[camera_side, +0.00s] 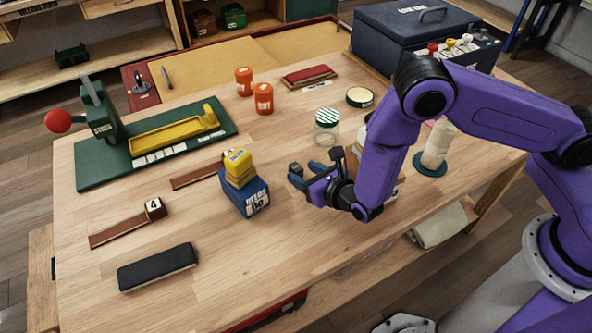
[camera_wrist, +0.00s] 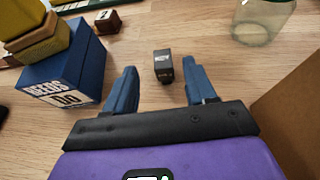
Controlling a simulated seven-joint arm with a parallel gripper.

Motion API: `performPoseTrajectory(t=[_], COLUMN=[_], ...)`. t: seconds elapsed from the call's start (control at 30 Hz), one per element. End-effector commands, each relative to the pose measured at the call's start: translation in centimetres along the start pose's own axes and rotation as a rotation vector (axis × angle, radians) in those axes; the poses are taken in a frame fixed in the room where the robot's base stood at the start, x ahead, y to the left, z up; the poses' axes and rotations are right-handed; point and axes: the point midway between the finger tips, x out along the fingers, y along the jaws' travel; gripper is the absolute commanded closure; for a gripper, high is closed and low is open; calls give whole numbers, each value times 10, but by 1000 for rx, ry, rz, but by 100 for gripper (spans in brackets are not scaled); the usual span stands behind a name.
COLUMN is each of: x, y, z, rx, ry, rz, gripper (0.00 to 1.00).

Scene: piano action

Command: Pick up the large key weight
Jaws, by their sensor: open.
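A small dark block with a pale label (camera_wrist: 163,66) stands on the table between and just beyond my fingertips in the wrist view. It looks like a key weight; its size mark is too small to read. I cannot make it out in the side view. My gripper (camera_side: 304,173) is open and empty, low over the table, right of the blue box. Its two blue fingers (camera_wrist: 160,84) are apart on either side of the block's line, not touching it. A brown cube marked 4 (camera_side: 154,208) sits at the end of a brown strip (camera_side: 117,232).
A blue box (camera_side: 246,196) carrying yellow blocks (camera_side: 239,167) stands close left of my gripper. A glass jar (camera_side: 327,130) stands behind it. A brown cube marked 2 (camera_wrist: 107,20) is farther off. A black pad (camera_side: 158,268) lies front left; the front middle is clear.

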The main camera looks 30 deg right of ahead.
Motion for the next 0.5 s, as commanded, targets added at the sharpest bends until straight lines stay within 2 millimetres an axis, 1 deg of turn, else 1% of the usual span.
performPoseTrajectory(t=[0.3,0.4,0.5], x=[38,46,50], y=[-4,-4,-4], z=[-1,-1,-1], rx=[3,2,2], ry=[0,0,0], rz=[-3,-2,-2], gripper=[45,45,45])
